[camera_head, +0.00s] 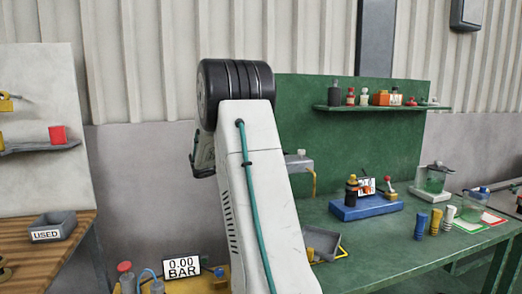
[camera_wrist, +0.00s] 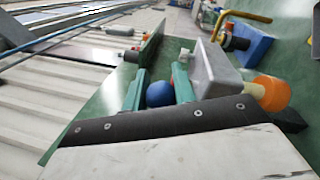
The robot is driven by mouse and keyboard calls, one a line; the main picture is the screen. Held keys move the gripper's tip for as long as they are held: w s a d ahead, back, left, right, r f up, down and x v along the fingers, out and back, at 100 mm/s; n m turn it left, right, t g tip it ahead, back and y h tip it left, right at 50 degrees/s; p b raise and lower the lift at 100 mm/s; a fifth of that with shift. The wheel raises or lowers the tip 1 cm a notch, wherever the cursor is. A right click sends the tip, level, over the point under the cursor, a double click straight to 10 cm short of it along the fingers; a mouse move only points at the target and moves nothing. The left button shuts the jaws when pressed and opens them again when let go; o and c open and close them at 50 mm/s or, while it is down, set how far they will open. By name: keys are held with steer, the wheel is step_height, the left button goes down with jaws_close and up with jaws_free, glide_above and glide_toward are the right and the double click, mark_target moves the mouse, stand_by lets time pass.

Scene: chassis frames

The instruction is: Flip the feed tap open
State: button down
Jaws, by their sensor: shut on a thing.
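In the wrist view, my gripper (camera_wrist: 160,88) has its two green fingers on either side of a round blue knob (camera_wrist: 159,94) and is shut on it. The knob looks like the tap's handle end; its stem is hidden. A grey box-shaped body (camera_wrist: 217,70) stands just right of the fingers, with an orange round part (camera_wrist: 271,93) beyond it. In the head view, a grey box (camera_head: 299,161) with a thin yellow spout (camera_head: 314,182) shows right of my arm, in front of the green panel. My gripper is hidden behind my arm there.
The green bench (camera_head: 420,240) carries a blue block (camera_head: 366,207) with small parts, several small cylinders and a glass beaker (camera_head: 432,180). A grey tray (camera_head: 322,241) sits near my arm. A "USED" bin (camera_head: 53,227) stands on the left wooden bench.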

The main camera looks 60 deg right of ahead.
steer(key=c, duration=1.1)
jaws_free()
steer(key=shift+s, duration=0.1)
steer(key=shift+c, duration=0.2)
steer(key=v, duration=0.8)
